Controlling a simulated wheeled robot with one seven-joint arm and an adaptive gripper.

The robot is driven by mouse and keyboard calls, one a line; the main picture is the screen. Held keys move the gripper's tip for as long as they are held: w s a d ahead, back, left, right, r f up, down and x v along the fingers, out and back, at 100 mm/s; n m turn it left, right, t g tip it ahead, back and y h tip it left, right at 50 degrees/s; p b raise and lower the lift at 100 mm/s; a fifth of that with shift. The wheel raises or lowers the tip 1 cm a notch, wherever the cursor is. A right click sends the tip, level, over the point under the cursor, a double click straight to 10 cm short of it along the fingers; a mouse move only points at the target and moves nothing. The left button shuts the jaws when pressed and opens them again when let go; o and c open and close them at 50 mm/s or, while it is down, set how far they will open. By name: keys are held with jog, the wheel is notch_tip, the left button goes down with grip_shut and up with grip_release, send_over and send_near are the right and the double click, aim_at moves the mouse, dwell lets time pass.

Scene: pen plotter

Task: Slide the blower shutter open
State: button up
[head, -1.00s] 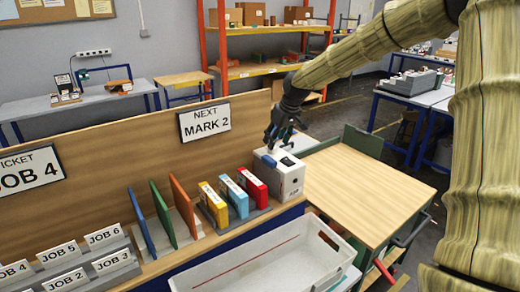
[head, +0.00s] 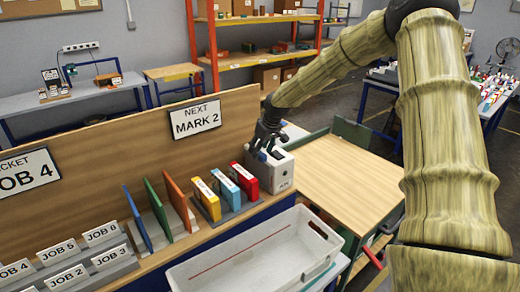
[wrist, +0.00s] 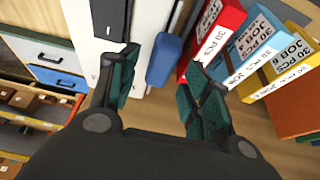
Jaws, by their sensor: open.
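The blower is a white box (head: 271,170) at the right end of the bench shelf, beside the red binder. In the wrist view its white top (wrist: 90,50) shows at upper left with a dark slot (wrist: 111,18). A blue tab (wrist: 165,60), which looks like the shutter's handle, stands at the edge of that top. My gripper (head: 264,148) is over the box top and hides much of it in the head view. In the wrist view my open gripper (wrist: 163,92) has a finger on either side of the tab's near end. I cannot tell whether either finger touches it.
Red, blue and yellow binders stand in a row close beside the box; the red binder (wrist: 214,38) is near my right finger. A white bin (head: 190,278) lies in front. A wooden table (head: 350,180) to the right is clear.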

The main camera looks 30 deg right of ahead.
jog(key=shift+w+f, duration=0.15)
jog(key=shift+f, duration=0.55)
jog(key=shift+w+f, duration=0.1)
jog(key=shift+w, duration=0.05)
grip_shut()
